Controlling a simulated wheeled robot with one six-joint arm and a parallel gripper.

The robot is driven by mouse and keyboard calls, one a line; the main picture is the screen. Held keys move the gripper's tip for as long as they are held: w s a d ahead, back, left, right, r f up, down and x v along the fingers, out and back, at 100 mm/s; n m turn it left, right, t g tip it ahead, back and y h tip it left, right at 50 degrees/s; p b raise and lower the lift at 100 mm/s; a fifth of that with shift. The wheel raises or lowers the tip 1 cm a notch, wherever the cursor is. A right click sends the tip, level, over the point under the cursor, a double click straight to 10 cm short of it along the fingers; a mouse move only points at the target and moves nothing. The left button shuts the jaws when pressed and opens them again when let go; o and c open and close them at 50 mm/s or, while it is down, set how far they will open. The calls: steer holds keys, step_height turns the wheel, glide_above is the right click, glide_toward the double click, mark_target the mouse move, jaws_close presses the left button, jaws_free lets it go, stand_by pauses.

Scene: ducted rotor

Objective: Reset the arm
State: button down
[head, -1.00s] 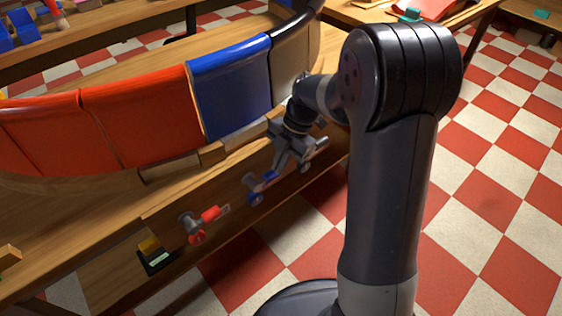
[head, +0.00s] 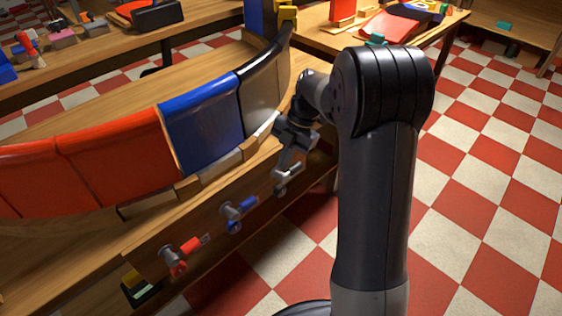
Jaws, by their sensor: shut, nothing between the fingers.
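My arm (head: 378,190) rises at the right of centre in the head view, bent over towards the curved panelled ring. My gripper (head: 287,158) hangs at the ring's near right side, beside the grey panel (head: 259,95). It looks shut and empty, its fingers small and dark. A grey handle (head: 288,179) on the bench front shows just below the fingertips; I cannot tell whether they touch.
The ring also has a blue panel (head: 202,122) and red panels (head: 118,155). A blue handle (head: 238,212) and a red handle (head: 183,252) stick out from the bench front. Checkered floor (head: 480,190) is clear at right. Another table (head: 318,30) stands behind.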

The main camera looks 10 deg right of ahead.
steer(key=b, duration=0.1)
glide_toward(251, 203)
steer(key=f, duration=0.1)
steer(key=b+x, duration=0.2)
steer(key=x, duration=0.2)
steer(key=shift+a, duration=0.15)
steer(key=shift+s+r, duration=0.1)
